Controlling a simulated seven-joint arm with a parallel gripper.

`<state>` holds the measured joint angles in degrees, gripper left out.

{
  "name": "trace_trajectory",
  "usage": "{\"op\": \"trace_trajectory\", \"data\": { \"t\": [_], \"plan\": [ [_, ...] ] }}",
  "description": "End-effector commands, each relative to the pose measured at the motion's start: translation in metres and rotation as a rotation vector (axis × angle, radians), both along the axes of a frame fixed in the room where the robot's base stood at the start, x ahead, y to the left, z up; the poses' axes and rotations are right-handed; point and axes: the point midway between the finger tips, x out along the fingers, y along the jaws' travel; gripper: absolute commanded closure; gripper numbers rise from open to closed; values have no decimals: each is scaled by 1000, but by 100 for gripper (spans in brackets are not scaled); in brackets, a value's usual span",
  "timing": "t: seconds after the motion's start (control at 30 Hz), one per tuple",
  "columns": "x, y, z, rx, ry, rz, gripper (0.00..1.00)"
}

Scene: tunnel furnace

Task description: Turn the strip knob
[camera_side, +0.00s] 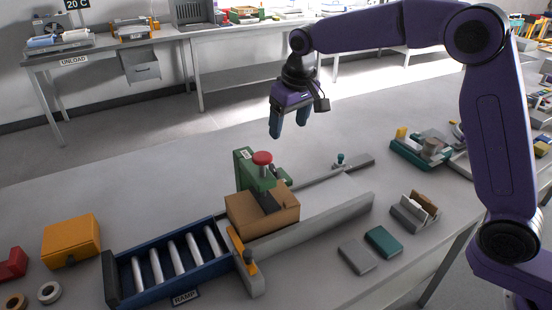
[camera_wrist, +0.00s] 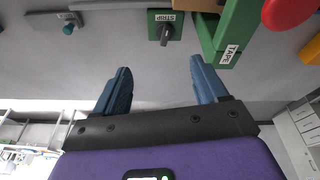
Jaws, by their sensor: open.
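The strip knob (camera_wrist: 165,34) is a dark knob on a small green box (camera_wrist: 153,24) labelled STRIP, at the top centre of the wrist view. Its bar runs roughly up and down in that picture. In the side view the knob cannot be made out clearly; it is at least partly hidden behind the green machine. My gripper (camera_side: 289,126) is open and empty above the bench, behind the machine. In the wrist view my gripper (camera_wrist: 160,70) has its two blue fingers apart, with the knob beyond the gap between them. The fingers do not touch it.
The green machine (camera_side: 242,164) with a red button (camera_side: 262,157) stands close by; its TAPE label (camera_wrist: 229,54) faces the wrist camera. A cardboard box (camera_side: 250,218) sits below it, beside the blue roller ramp (camera_side: 150,296).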

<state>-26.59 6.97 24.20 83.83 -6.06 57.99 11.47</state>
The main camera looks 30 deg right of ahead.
Motion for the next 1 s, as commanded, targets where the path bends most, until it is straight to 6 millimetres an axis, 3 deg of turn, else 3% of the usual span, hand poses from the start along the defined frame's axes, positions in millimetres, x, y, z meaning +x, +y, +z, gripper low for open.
{"op": "trace_trajectory", "data": {
  "t": [0.3, 0.6, 0.8, 1.0],
  "plan": [
    [20, -28, -3, 39, 75, 482, 28],
    [37, -50, 2, 113, 16, 950, 28],
    [44, -59, 6, 137, -47, 1141, 28],
    [45, -58, 2, 142, -66, 1193, 28]
  ]
}}
